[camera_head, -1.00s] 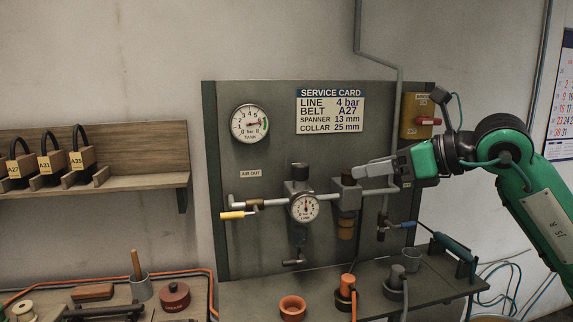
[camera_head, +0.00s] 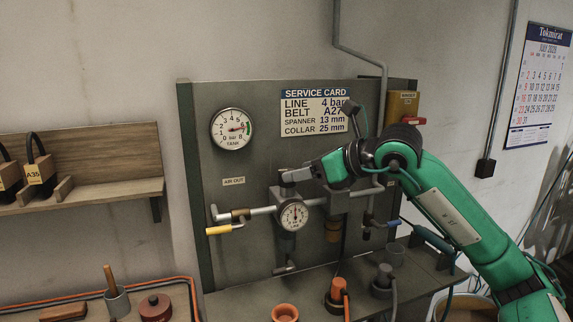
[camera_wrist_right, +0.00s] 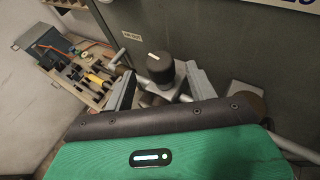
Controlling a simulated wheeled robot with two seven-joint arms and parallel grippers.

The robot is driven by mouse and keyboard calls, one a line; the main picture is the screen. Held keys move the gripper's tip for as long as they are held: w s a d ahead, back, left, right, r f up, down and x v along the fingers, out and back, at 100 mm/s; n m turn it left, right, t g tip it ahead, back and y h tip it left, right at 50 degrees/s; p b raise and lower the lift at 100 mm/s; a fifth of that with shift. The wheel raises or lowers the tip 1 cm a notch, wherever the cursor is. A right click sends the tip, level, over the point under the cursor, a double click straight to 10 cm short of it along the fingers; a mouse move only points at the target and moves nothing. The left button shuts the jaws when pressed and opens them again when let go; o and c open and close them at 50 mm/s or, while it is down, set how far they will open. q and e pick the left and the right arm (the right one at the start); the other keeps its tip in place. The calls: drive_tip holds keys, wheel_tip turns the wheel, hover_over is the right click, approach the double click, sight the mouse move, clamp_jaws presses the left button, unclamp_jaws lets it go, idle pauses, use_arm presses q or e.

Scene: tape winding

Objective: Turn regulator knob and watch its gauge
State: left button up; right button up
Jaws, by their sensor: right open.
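The regulator knob (camera_wrist_right: 160,67) is a dark upright cylinder with a pale mark on its top in the right wrist view. My right gripper (camera_wrist_right: 159,78) is open with one finger on each side of the knob; I cannot tell whether they touch it. My left gripper is out of view.
The tank gauge (camera_head: 232,128) and service card (camera_head: 315,112), reading LINE 4 bar, are on the panel above. A yellow-handled valve (camera_head: 224,229) sits left of the regulator. Below, a ledge holds an orange cup (camera_head: 285,313) and other fittings. A belt shelf (camera_head: 90,170) is at left.

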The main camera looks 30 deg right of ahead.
sight(287, 170)
drive_tip(key=p+x, duration=0.1)
drive_tip(key=x, duration=0.4)
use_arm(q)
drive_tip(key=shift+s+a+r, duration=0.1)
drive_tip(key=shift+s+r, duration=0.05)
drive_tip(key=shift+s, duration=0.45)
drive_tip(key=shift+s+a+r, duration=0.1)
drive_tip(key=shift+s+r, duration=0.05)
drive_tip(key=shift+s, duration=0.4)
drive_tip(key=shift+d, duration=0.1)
use_arm(e)
drive_tip(key=c, duration=1)
